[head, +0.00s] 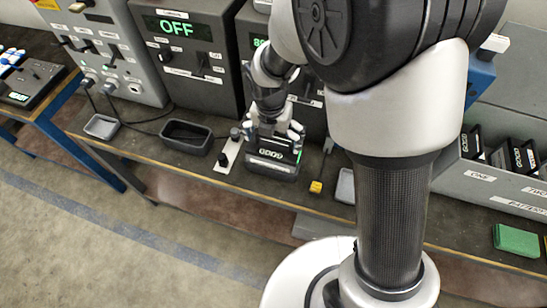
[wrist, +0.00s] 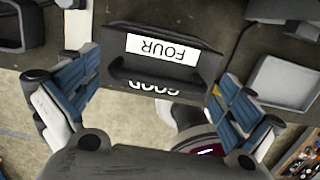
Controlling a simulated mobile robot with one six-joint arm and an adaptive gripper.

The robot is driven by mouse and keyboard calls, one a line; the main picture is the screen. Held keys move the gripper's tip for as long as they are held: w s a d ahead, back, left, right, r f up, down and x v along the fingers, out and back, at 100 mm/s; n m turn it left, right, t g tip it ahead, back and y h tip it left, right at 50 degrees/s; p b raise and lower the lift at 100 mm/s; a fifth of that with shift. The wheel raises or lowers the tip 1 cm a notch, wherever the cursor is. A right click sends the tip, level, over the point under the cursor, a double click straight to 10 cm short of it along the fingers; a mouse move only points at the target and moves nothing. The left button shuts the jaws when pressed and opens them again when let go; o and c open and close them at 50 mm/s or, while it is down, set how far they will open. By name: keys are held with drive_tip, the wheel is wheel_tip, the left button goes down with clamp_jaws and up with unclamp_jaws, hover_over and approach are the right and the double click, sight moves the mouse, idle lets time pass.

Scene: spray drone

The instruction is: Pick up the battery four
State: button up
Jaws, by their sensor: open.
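Battery four (head: 271,167) is a dark block standing on the workbench below my gripper in the head view. In the wrist view battery four (wrist: 190,68) fills the upper middle, with a white FOUR label and GOOD lettering, both upside down. My gripper (wrist: 153,88) is open, its blue pads on the left and right of the battery's near part. I cannot tell whether either pad touches it. In the head view my gripper (head: 275,130) is over the battery and partly hides its top.
A dark tray (head: 187,140) stands left of the battery and a small yellow block (head: 315,187) right of it. A grey rack (head: 486,187) at the right holds several dark batteries. A green block (head: 517,240) lies in front of it. Control panels (head: 186,52) stand behind.

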drive_tip(key=shift+f, duration=0.4)
drive_tip(key=shift+r, duration=0.1)
drive_tip(key=shift+c, duration=0.5)
drive_tip(key=c, duration=1.7)
drive_tip(key=shift+w+r, duration=0.1)
drive_tip(key=shift+c, duration=0.6)
